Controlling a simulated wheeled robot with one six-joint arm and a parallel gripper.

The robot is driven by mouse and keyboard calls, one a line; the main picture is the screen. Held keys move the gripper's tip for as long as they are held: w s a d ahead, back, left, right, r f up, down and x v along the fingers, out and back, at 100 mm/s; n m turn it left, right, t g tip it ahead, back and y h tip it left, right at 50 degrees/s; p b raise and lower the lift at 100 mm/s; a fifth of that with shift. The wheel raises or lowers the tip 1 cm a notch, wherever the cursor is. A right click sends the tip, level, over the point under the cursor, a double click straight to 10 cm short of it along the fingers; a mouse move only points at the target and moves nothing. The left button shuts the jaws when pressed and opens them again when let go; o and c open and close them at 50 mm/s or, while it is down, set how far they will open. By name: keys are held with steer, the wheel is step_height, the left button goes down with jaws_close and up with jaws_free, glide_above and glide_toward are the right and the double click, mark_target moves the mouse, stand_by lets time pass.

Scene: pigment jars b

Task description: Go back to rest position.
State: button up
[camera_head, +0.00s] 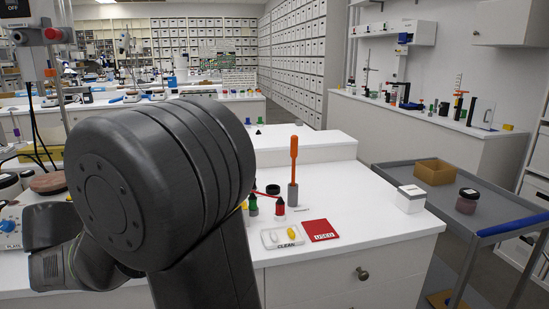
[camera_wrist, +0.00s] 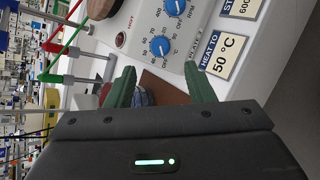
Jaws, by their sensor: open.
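My gripper (camera_wrist: 160,78) is open in the wrist view, its two green fingers apart. Between and beyond them lie a brown flat patch (camera_wrist: 168,88) and a small bluish ribbed thing (camera_wrist: 143,97), partly hidden by the gripper body; I cannot tell whether the fingers touch it. A hot plate (camera_wrist: 205,30) with blue knobs and a "HEAT TO 50 °C" label is just past the fingers. In the head view my dark arm fills the left foreground, bent low at the left; the fingers do not show there.
On the white bench stand an orange-handled tool (camera_head: 294,160), a tray marked CLEAN (camera_head: 270,240), a red USED card (camera_head: 320,230) and a white box (camera_head: 410,199). A grey cart at right holds a tan box (camera_head: 435,171) and a jar (camera_head: 467,201). Bench right of the card is mostly clear.

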steer(key=x, duration=0.8)
steer(key=shift+w+d+f+b, duration=0.1)
steer(key=shift+w+f+b, duration=0.05)
steer(key=shift+w+b, duration=0.15)
steer(key=shift+w+m+p, duration=0.3)
steer(key=shift+m+p, duration=0.1)
steer(key=shift+p, duration=0.05)
steer(key=m+p, duration=0.1)
steer(key=m, duration=0.1)
steer(key=m+g+p, duration=0.1)
steer(key=m, duration=0.1)
steer(key=shift+s+r+g+h, duration=0.1)
steer(key=shift+r+g+h, duration=0.15)
steer(key=shift+g+h, duration=0.05)
steer(key=m+g+p, duration=0.2)
steer(key=m+p, duration=0.1)
steer(key=m, duration=0.3)
steer(key=m+p, duration=0.1)
steer(key=m, duration=0.1)
steer(key=m+g+y+p, duration=0.1)
steer(key=m, duration=0.1)
steer(key=m+g+y+p, duration=0.1)
steer(key=m, duration=0.1)
steer(key=shift+w, duration=0.25)
steer(key=shift+f+m+g+y+p, duration=0.1)
steer(key=shift+m+g+y+p, duration=0.3)
steer(key=shift+m, duration=1)
steer(key=shift+d, duration=0.15)
